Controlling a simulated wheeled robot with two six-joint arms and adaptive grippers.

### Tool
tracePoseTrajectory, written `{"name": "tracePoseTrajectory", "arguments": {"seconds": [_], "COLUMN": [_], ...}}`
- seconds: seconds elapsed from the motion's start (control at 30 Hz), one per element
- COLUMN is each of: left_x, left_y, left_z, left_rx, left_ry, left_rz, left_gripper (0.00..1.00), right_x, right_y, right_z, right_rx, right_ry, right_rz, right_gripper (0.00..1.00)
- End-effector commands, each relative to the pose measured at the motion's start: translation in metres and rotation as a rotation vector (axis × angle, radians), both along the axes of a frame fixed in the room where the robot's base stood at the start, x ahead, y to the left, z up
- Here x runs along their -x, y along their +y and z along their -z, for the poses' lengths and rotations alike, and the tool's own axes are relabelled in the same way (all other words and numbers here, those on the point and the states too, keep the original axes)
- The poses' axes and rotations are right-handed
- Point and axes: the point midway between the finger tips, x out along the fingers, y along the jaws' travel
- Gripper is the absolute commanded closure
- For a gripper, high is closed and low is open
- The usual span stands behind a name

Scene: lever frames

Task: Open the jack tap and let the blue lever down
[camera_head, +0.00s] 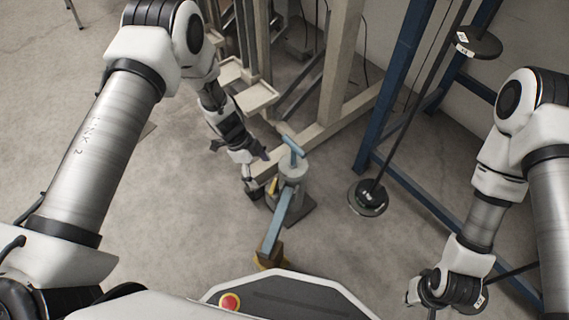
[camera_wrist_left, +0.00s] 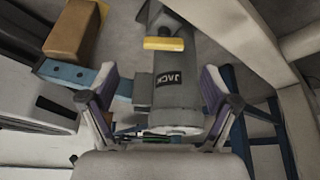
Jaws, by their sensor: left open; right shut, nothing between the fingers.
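The grey jack (camera_head: 293,172) stands on the floor in the middle of the head view. A blue T-shaped piece (camera_head: 291,147) is at its top. A small yellow bar (camera_wrist_left: 163,43), which looks like the tap, sticks out of its side; it also shows in the head view (camera_head: 273,186). The blue lever (camera_head: 280,222) slopes from the jack down to a brown end block (camera_head: 268,248). My left gripper (camera_head: 261,173) is open beside the jack. In the left wrist view, its fingers (camera_wrist_left: 158,88) stand either side of the jack body, labelled JACK. My right gripper (camera_head: 422,300) is shut, empty, far from the jack.
A beige frame (camera_head: 338,70) stands behind the jack, with pale trays (camera_head: 257,97) at its left. A blue frame (camera_head: 385,85) is to the right, with a black weight disc (camera_head: 368,197) on a rod. Open floor (camera_head: 170,215) lies left of the jack.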

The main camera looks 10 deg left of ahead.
Motion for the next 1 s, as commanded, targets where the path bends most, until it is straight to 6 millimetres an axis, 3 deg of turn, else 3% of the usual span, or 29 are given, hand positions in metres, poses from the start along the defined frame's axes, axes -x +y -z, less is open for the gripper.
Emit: {"name": "tracePoseTrajectory", "arguments": {"seconds": [0.13,0.4,0.5,0.8,0.97,1.0], "left_x": [-0.007,-0.004,-0.004,-0.003,-0.003,-0.003], "left_y": [-0.005,-0.024,-0.029,-0.032,-0.032,-0.032], "left_z": [0.008,0.057,0.067,0.068,0.068,0.068], "left_rx": [0.002,0.002,0.003,0.004,0.004,0.004], "left_ry": [-0.017,-0.015,-0.014,-0.014,-0.014,-0.014], "left_rz": [-0.001,-0.001,-0.002,-0.002,-0.003,-0.003], "left_gripper": [0.12,0.12,0.12,0.12,0.69,0.72], "right_x": [0.001,-0.001,-0.001,-0.002,-0.002,-0.001], "right_y": [0.000,-0.001,-0.001,-0.001,-0.001,-0.001], "right_z": [0.013,0.045,0.050,0.049,0.049,0.049], "right_rx": [0.000,0.001,0.001,0.001,0.001,0.001], "right_ry": [0.003,-0.002,-0.004,-0.005,-0.005,-0.005], "right_rz": [0.000,0.005,0.007,0.008,0.008,0.008], "right_gripper": [1.00,1.00,1.00,1.00,1.00,1.00]}}
